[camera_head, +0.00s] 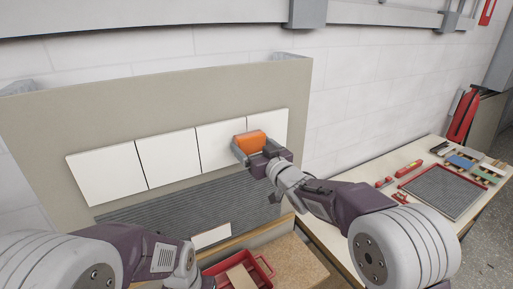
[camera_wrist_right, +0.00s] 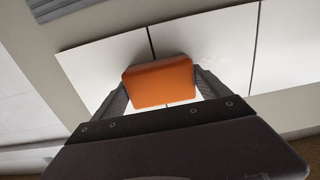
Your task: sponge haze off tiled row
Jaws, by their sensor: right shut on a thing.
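A row of several white tiles (camera_head: 167,158) is fixed along a beige upright panel, with thin dark joints between them. My right gripper (camera_head: 262,148) is shut on an orange sponge (camera_head: 249,141), held in front of the joint between the two rightmost tiles. In the right wrist view the sponge (camera_wrist_right: 160,82) sits between both fingers, over the white tiles (camera_wrist_right: 205,45). I cannot tell whether it presses on them. No haze is clearly visible. My left forearm shows at the bottom left, but its gripper is out of view.
Grey ribbed adhesive (camera_head: 185,205) covers the panel below the row, with a white tile piece (camera_head: 211,236) low on it. A red tray (camera_head: 264,264) stands below. A right-hand bench holds a grey ribbed board (camera_head: 442,190) and tools. A red bag-like object (camera_head: 463,115) is at the far right.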

